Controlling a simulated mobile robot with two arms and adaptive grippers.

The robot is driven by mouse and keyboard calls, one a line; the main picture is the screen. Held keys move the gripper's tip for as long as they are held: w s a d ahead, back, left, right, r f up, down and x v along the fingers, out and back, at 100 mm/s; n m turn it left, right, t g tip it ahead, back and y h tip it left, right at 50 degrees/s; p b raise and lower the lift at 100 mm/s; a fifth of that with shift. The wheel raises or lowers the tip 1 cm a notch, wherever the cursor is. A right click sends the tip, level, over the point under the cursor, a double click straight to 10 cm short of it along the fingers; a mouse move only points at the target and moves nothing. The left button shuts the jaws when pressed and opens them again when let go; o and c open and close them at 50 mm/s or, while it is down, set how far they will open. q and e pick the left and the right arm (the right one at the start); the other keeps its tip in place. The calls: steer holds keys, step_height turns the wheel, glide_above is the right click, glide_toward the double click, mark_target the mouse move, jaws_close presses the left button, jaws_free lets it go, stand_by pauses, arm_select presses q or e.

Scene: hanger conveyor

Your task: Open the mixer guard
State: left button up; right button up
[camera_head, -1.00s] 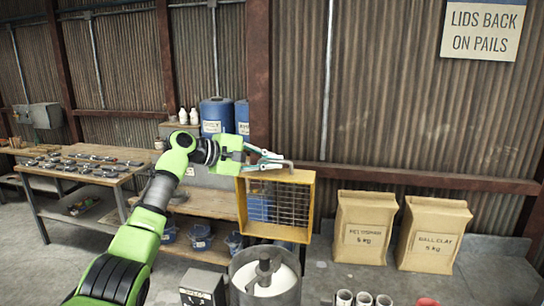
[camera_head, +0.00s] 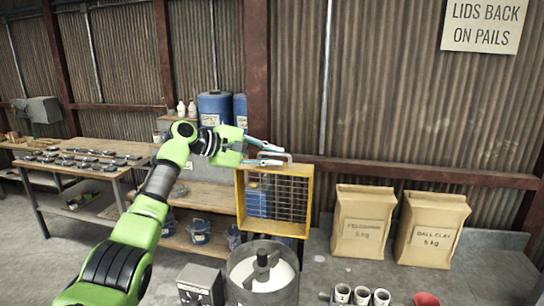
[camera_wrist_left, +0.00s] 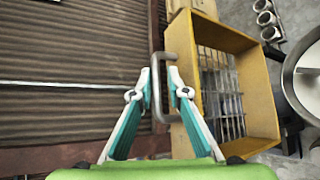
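The mixer guard is a yellow box frame with a wire grid (camera_head: 240,205). It stands raised, close to upright, behind the round metal mixer drum (camera_head: 234,287). It also shows in the left wrist view (camera_wrist_left: 262,95). A grey U-shaped handle (camera_head: 290,157) is on its top edge. My left gripper (camera_head: 284,156) is at this handle. In the left wrist view, the handle bar (camera_wrist_left: 157,105) lies between the two fingertips, close to the left one, with a small gap seen at the other. The fingers look apart. My right gripper is out of view.
A grey control box (camera_head: 201,283) stands left of the drum. Two paper bags (camera_head: 363,222) sit to the right, with several small cups (camera_head: 362,296) in front. A tool bench (camera_head: 85,172) is at the left. Blue barrels (camera_head: 214,107) stand behind my arm.

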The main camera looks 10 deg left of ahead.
arm_select(q)
steer(key=v, duration=1.2)
steer(key=shift+f, duration=0.1)
